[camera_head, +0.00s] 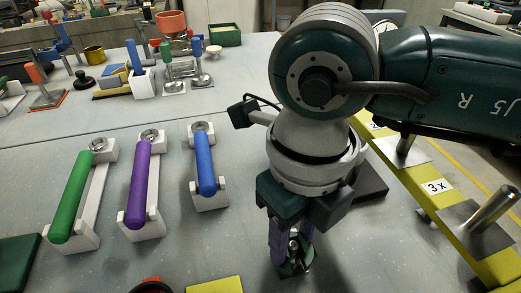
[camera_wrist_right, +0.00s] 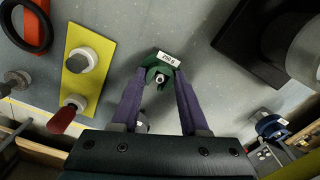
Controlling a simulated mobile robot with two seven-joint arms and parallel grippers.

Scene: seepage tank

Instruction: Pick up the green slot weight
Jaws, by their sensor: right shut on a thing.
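The green slot weight (camera_head: 290,268) is a small green disc with a metal stem in the middle, below my right gripper in the head view. In the right wrist view the green slot weight (camera_wrist_right: 153,66) carries a white label that seems to read 250 g. My right gripper (camera_head: 292,245) points down with its purple fingers closed on the weight, one on each side; the fingers also show in the right wrist view (camera_wrist_right: 160,88). I cannot tell whether the weight is touching the table. My left gripper is not in view.
Green, purple and blue cylinders (camera_head: 205,165) lie on white stands to the left. A yellow plate (camera_head: 215,286) lies at the front, beside a black and orange ring (camera_head: 152,286). A yellow rail (camera_head: 437,203) with metal pegs runs along the right. Lab stands fill the back.

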